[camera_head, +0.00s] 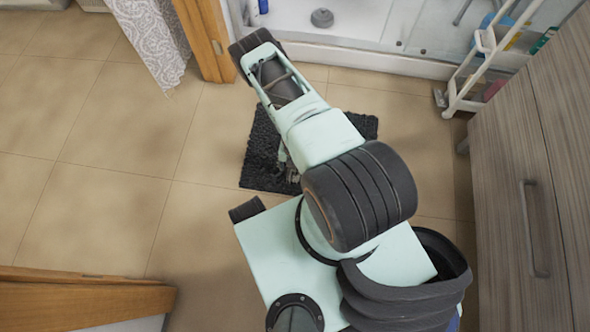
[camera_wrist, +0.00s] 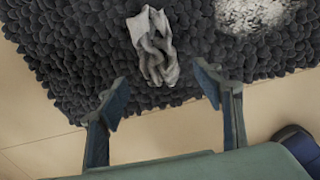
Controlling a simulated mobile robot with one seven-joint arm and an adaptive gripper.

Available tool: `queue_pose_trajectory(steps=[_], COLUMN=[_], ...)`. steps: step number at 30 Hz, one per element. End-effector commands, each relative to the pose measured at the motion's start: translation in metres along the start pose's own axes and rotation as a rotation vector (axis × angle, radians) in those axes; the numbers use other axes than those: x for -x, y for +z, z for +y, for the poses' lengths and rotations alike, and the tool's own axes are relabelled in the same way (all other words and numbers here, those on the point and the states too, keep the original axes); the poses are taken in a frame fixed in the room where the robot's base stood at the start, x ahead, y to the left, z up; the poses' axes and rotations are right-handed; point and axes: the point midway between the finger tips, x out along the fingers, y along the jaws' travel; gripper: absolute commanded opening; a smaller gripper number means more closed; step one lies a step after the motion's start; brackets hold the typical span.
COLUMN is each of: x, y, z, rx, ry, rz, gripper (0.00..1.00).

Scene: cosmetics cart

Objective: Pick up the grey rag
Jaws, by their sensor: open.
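The grey rag (camera_wrist: 153,45) lies crumpled on a dark shaggy mat (camera_wrist: 70,50) in the wrist view. My gripper (camera_wrist: 163,92) is open, its two blue-grey fingers apart and empty. The rag is just beyond the fingertips and roughly centred between them, not between the pads. In the head view my arm covers much of the mat (camera_head: 258,160), and I cannot make out the rag clearly there.
Beige floor tiles (camera_head: 110,120) are clear to the left. A wooden drawer cabinet (camera_head: 515,170) stands at the right, with a white cart (camera_head: 462,95) behind it. A shower (camera_head: 360,20) is at the back, and a wooden door edge (camera_head: 85,300) at lower left.

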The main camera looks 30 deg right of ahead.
Motion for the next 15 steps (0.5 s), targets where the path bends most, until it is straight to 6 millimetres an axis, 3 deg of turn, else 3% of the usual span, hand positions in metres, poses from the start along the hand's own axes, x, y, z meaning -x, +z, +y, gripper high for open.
queue_pose_trajectory(steps=[5, 15], x=[-0.01, -0.053], y=[0.001, 0.005], z=[0.0, -0.001], rx=[0.0, 0.0], ry=[0.001, 0.001], rz=[-0.001, 0.0], gripper=[0.61, 0.61])
